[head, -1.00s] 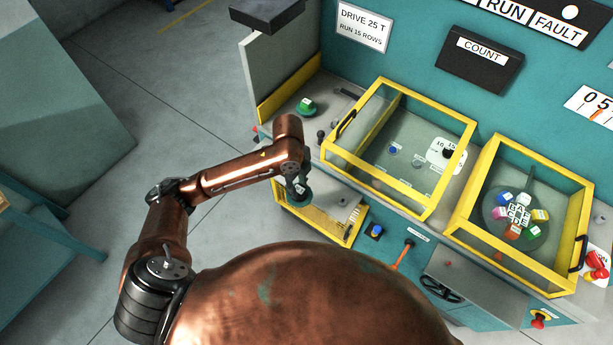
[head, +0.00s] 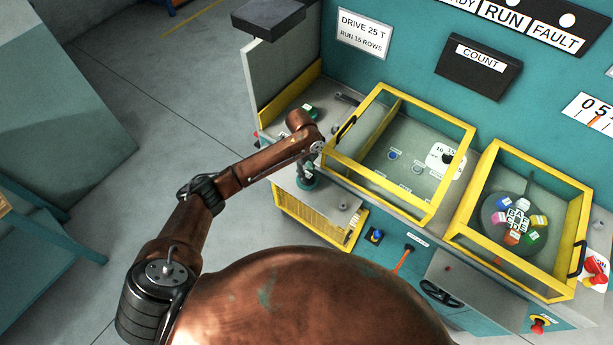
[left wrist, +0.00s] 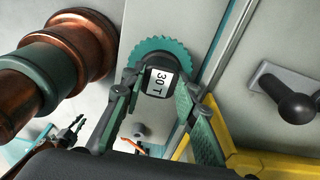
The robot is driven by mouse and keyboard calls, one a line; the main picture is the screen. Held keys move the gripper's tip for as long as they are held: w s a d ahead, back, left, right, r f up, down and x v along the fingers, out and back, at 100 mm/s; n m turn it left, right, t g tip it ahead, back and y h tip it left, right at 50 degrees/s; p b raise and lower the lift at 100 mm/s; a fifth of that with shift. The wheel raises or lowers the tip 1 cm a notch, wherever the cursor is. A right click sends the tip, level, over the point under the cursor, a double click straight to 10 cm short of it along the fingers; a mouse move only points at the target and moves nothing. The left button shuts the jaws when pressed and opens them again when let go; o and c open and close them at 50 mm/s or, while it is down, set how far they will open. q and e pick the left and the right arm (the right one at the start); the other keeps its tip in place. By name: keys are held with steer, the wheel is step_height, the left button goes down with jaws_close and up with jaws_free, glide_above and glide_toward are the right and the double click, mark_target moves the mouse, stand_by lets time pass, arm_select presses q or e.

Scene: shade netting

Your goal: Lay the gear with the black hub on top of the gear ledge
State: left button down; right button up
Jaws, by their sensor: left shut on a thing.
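The gear with the black hub (left wrist: 158,82) has a teal toothed rim and a white "30 T" label in the left wrist view. My left gripper (left wrist: 160,92) is shut on its hub, with one finger on each side. In the head view the gear (head: 308,183) is under my left gripper (head: 307,168), over or on the grey ledge (head: 328,207) above the yellow mesh guard. I cannot tell whether it touches. A small dark gripper, apparently my right one (left wrist: 74,128), shows at the lower left of the left wrist view; its jaw state is unclear.
A green-hubbed part (head: 308,110) sits in the bay behind my left wrist. The yellow-framed case (head: 428,216) stands close right of my gripper. Another yellow-framed case (head: 572,282) at right holds several coloured pieces. A knob (head: 344,206) stands on the ledge's right part.

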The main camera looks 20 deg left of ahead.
mark_target(307, 177)
arm_select(q)
step_height(307, 177, down, 3)
steer(key=shift+w+r+p, duration=0.1)
steer(key=shift+p, duration=0.35)
steer(key=shift+f, duration=0.3)
steer(key=c, duration=1.5)
jaws_free()
steer(key=r, duration=0.4)
steer(key=r+b, duration=0.1)
steer(key=r, duration=0.3)
steer(key=a+r, duration=0.1)
steer(key=r, duration=0.3)
steer(key=shift+w+r, duration=0.15)
